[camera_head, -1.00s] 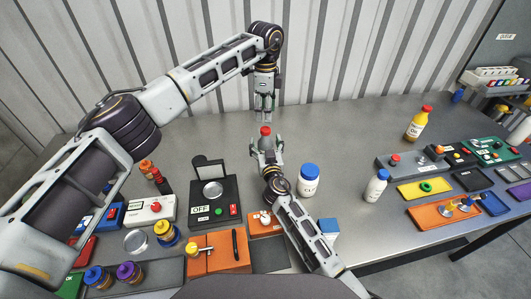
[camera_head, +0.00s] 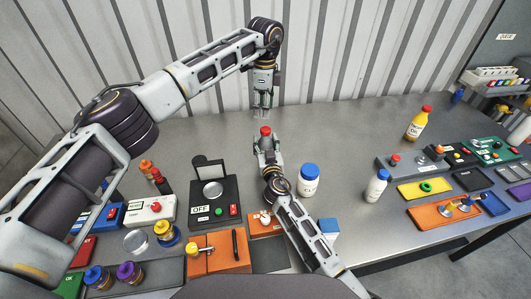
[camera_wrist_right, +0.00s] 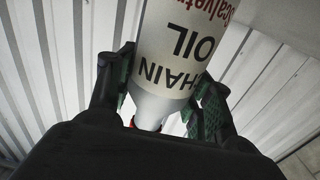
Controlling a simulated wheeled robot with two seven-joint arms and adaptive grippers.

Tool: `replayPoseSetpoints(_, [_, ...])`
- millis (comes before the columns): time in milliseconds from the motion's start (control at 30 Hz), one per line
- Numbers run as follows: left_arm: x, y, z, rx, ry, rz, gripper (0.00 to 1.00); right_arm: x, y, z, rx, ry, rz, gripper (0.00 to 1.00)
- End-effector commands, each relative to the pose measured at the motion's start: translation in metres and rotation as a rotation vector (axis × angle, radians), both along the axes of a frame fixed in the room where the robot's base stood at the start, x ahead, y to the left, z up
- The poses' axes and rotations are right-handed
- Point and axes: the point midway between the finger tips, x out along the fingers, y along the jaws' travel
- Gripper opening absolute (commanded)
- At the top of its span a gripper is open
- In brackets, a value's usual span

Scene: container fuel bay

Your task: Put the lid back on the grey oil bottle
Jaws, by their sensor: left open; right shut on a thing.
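The grey oil bottle (camera_wrist_right: 185,45), with a pale label reading CHAIN OIL, is between the fingers of my right gripper (camera_wrist_right: 165,88), which is shut on it. In the head view, my right gripper (camera_head: 267,142) holds it up at the middle of the bench and hides most of its body. The red lid (camera_head: 265,130) shows at the bottle's top; a sliver of red also shows in the right wrist view. I cannot tell how fully the lid is seated. My left gripper (camera_head: 263,112) is open and empty, pointing down just above the lid.
A white bottle with a blue lid (camera_head: 309,181) stands right of my right gripper, and a smaller one (camera_head: 376,186) farther right. A black scale-like device (camera_head: 214,203) stands to the left. A yellow bottle (camera_head: 418,124) stands at the back right. The bench behind is clear.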

Motion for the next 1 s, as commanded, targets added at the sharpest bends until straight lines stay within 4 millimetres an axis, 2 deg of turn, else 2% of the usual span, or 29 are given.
replayPoseSetpoints(700, [-0.0043,-0.0059,-0.0094,-0.017,0.031,-0.572,0.5,0.0,-0.0002,0.0,0.0,0.0,0.0,0.0])
replayPoseSetpoints(1000, [-0.004,-0.007,-0.0093,-0.018,0.031,-0.752,0.5,0.0,-0.0002,0.0,0.0,0.0,0.0,0.0])
